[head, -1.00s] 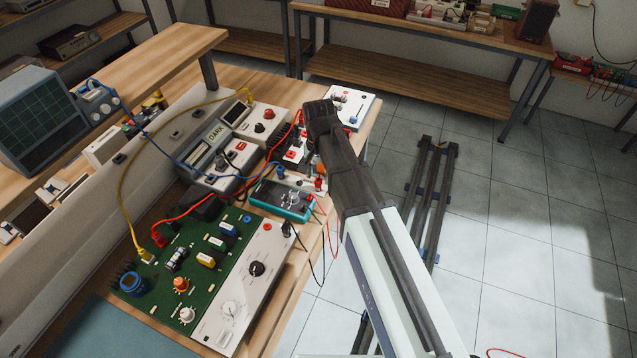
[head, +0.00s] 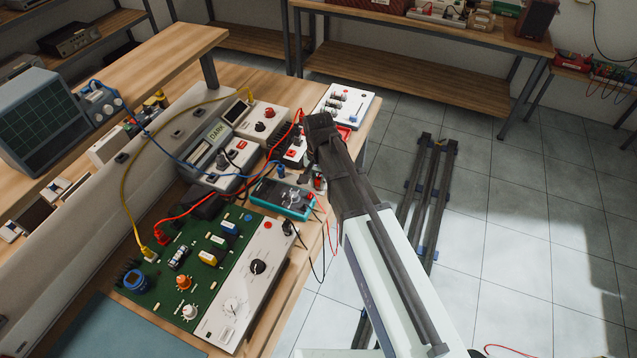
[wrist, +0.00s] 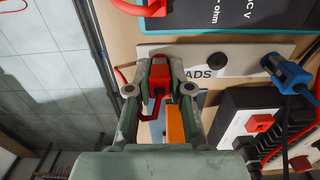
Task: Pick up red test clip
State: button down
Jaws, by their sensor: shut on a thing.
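The red test clip (wrist: 160,72) is between the two fingertips of my gripper (wrist: 161,84) in the wrist view. My gripper is shut on it, with a finger on each side. A red lead loops below the clip. A white plate lettered "ADS" (wrist: 217,62) lies just behind the fingertips; the rest of its lettering is hidden by my gripper. In the head view my gripper (head: 312,155) is over the right edge of the bench, beyond the teal meter (head: 283,198), and my wrist mostly hides its fingers and the clip.
A blue clip (wrist: 287,73) and a black finned block (wrist: 255,120) are close to the right of my gripper. Another red clip (wrist: 152,8) is at the meter's edge. An orange piece (wrist: 175,124) shows between my fingers. Floor (head: 520,230) lies open right of the bench.

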jog(key=shift+r, duration=0.1)
notch_tip(320, 180, up, 19)
jog(key=b, duration=0.4)
notch_tip(320, 180, up, 8)
jog(key=p, duration=0.6)
send_over(318, 178)
jog(key=shift+s+d, duration=0.1)
jog(key=shift+s, duration=0.05)
dwell(1.2)
dwell(0.3)
